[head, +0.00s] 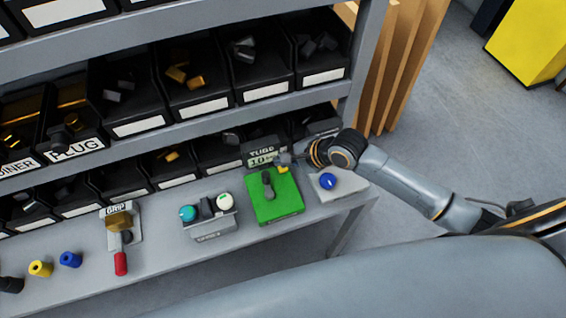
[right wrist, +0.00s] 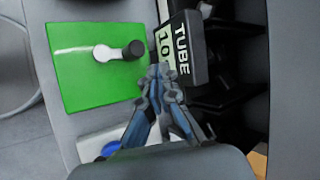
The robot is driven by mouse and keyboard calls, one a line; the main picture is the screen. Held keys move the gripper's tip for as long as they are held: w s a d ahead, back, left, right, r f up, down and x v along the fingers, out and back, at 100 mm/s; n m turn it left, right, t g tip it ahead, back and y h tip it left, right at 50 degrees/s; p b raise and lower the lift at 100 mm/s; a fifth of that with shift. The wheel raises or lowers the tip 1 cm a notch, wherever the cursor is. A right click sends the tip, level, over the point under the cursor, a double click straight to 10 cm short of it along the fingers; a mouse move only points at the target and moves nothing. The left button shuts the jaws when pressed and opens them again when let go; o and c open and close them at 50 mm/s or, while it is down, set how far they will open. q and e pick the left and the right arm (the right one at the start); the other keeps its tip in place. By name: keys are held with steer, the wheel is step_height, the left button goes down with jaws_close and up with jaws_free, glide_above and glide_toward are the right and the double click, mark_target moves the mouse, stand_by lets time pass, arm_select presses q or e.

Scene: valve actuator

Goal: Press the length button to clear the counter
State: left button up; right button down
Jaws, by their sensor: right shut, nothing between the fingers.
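The counter (head: 262,153) is a dark box with a pale display reading "TUBE" and "10", at the back of the bench beside the green plate. No button labelled length is readable. My left gripper is not in view.
A green plate (head: 286,205) with a dark-and-grey fitting lies left of a grey pad with a blue button (head: 328,182). Shelves of black bins (head: 190,107) rise close behind.

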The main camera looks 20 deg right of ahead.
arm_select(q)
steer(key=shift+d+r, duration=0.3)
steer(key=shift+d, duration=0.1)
arm_select(e)
steer(key=w+d+r+m, duration=0.1)
steer(key=m, duration=0.1)
steer(key=w+r+m, duration=0.1)
steer(key=w+m, duration=0.1)
steer(key=shift+d+r, duration=0.3)
steer(key=shift+d, duration=0.1)
steer(key=shift+f, duration=0.1)
steer(key=b, duration=0.8)
glide_above(285, 169)
step_height(285, 169, down, 7)
steer(key=shift+r, duration=0.1)
steer(key=shift+f, duration=0.9)
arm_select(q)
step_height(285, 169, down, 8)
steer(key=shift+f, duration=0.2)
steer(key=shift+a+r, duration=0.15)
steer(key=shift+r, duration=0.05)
arm_select(e)
steer(key=shift+f, duration=0.15)
steer(key=shift+f+p, duration=0.25)
steer(key=shift+p, duration=0.05)
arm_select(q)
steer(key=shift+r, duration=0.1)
